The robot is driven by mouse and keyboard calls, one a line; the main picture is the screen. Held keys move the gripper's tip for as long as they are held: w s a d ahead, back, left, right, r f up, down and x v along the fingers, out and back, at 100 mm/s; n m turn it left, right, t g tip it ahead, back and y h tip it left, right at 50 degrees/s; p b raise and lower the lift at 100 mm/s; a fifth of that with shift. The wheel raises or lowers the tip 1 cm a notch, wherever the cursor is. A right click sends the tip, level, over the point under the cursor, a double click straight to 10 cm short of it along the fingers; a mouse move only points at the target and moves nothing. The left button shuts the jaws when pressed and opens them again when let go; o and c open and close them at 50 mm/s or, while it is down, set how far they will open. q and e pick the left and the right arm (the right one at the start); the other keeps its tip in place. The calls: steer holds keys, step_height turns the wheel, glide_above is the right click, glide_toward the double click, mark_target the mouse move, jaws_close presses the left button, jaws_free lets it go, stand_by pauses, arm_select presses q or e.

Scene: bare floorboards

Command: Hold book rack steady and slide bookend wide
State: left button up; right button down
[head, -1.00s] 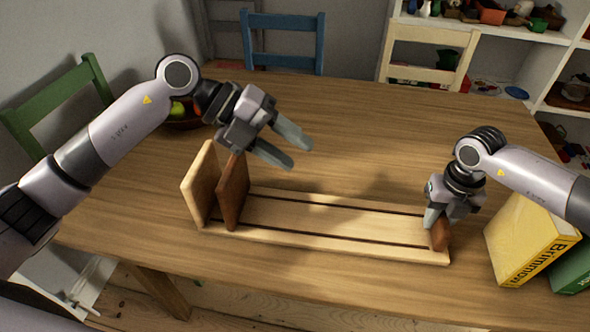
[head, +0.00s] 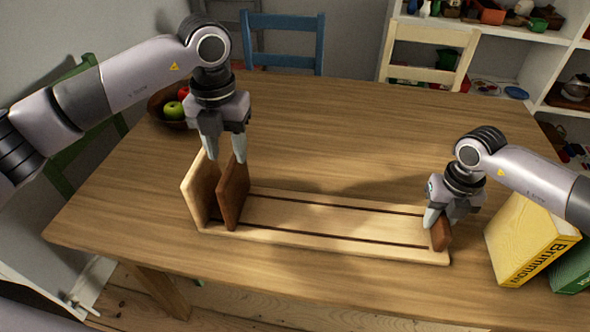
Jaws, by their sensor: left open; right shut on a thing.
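The wooden book rack (head: 320,221) lies on the table with two dark slots along its light base. A light fixed end panel stands upright at its left end. The dark brown bookend (head: 234,194) stands upright beside that panel, a small gap apart. My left gripper (head: 226,158) is open, pointing down, with its fingertips at the tops of the bookend and end panel; exact contact is unclear. My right gripper (head: 435,218) is shut on the rack's dark right end block (head: 441,234).
A yellow book (head: 525,240) and a green book (head: 573,272) stand on the table at the right. A fruit bowl (head: 165,108) sits behind my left arm. Chairs surround the far table edge. The table behind the rack is clear.

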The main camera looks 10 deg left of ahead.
mark_target(234, 177)
arm_select(q)
step_height(234, 177, down, 8)
steer(key=shift+c, duration=0.3)
steer(key=shift+d, duration=0.1)
jaws_close()
